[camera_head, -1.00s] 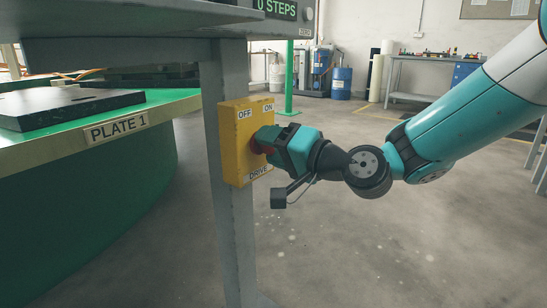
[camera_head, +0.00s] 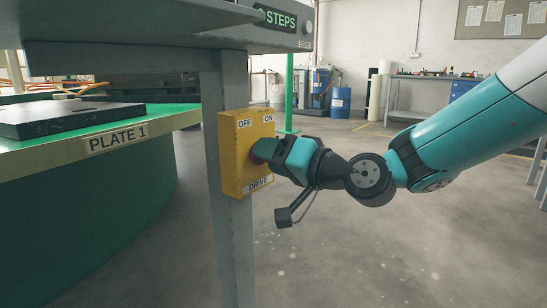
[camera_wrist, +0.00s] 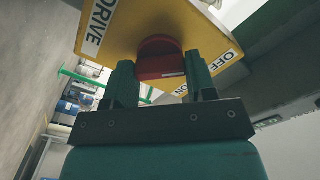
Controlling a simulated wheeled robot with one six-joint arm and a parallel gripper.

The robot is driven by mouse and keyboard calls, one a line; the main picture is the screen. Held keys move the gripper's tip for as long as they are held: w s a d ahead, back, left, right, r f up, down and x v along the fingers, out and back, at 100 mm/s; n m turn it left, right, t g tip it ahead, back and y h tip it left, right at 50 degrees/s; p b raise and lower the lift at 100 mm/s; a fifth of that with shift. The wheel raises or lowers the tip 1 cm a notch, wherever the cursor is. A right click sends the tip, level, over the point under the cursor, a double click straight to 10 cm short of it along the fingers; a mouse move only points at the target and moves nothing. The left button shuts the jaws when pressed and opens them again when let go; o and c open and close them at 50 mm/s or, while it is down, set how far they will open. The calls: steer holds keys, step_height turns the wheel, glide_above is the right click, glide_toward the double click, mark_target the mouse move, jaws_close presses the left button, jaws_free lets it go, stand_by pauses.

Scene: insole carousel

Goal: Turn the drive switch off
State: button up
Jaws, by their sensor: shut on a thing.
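The yellow drive switch box (camera_head: 233,165) is fixed to a grey post, with OFF at its upper left, ON at its upper right and DRIVE at the bottom. In the wrist view the box (camera_wrist: 128,22) fills the top, with its red knob (camera_wrist: 160,62) between my fingers. My gripper (camera_head: 268,150) is shut on the knob; in the wrist view my gripper (camera_wrist: 160,82) has one finger on each side of it. In the head view the gripper mostly hides the knob, and I cannot tell which label it points to.
A green round table (camera_head: 60,140) with a PLATE 1 label and a black plate (camera_head: 60,118) stands at the left. The grey post (camera_head: 238,260) carries a panel with a STEPS display (camera_head: 280,20) above. Floor at the right is clear.

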steer(key=o, duration=0.9)
steer(key=shift+o, duration=0.2)
steer(key=b+v, duration=0.1)
steer(key=v, duration=1.6)
steer(key=shift+s+b, duration=0.2)
steer(key=shift+b, duration=0.1)
steer(key=shift+d, duration=0.15)
